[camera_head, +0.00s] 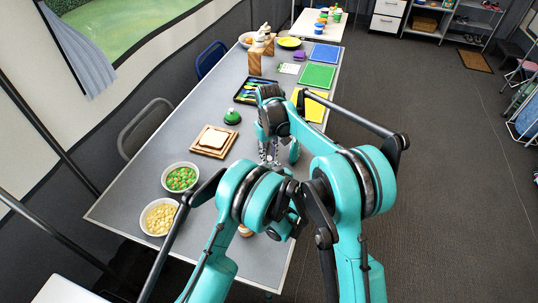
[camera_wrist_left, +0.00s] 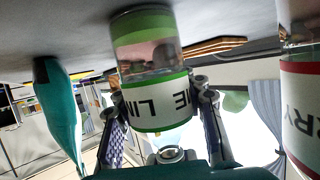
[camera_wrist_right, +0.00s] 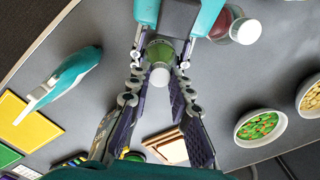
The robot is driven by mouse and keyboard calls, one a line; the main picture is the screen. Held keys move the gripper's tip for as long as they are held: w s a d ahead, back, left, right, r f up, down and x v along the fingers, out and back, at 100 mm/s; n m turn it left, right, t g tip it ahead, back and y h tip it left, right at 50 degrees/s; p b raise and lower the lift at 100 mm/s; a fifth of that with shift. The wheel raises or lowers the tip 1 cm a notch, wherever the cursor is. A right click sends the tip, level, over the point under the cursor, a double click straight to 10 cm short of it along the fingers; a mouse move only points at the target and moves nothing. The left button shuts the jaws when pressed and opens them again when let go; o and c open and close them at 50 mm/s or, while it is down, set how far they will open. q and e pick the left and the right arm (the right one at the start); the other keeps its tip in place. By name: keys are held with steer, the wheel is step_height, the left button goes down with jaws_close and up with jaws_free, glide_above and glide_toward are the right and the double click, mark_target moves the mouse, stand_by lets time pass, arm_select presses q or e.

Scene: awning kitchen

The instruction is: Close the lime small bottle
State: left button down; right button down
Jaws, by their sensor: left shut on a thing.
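The lime small bottle (camera_wrist_left: 152,75) is clear with a green band and a white label; it shows upside down in the left wrist view. My left gripper (camera_wrist_left: 160,100) is shut on its sides around the label. In the right wrist view, the green bottle (camera_wrist_right: 160,50) has a round white top (camera_wrist_right: 160,77); whether this is a seated cap I cannot tell. My right gripper (camera_wrist_right: 160,95) is open, its fingers spread on either side of the white top. In the head view, my arms hide most of the bottle.
A red-labelled cherry bottle (camera_wrist_left: 303,100) stands close beside the lime bottle; its white cap (camera_wrist_right: 244,31) shows in the right wrist view. Bowls of green-and-red (camera_head: 181,178) and pale pieces (camera_head: 160,217), and a board with bread (camera_head: 213,140), are on the grey table.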

steer(key=c, duration=1.3)
jaws_free()
step_height(320, 180, up, 12)
arm_select(q)
steer(key=c, duration=0.8)
jaws_free()
steer(key=shift+c, duration=0.2)
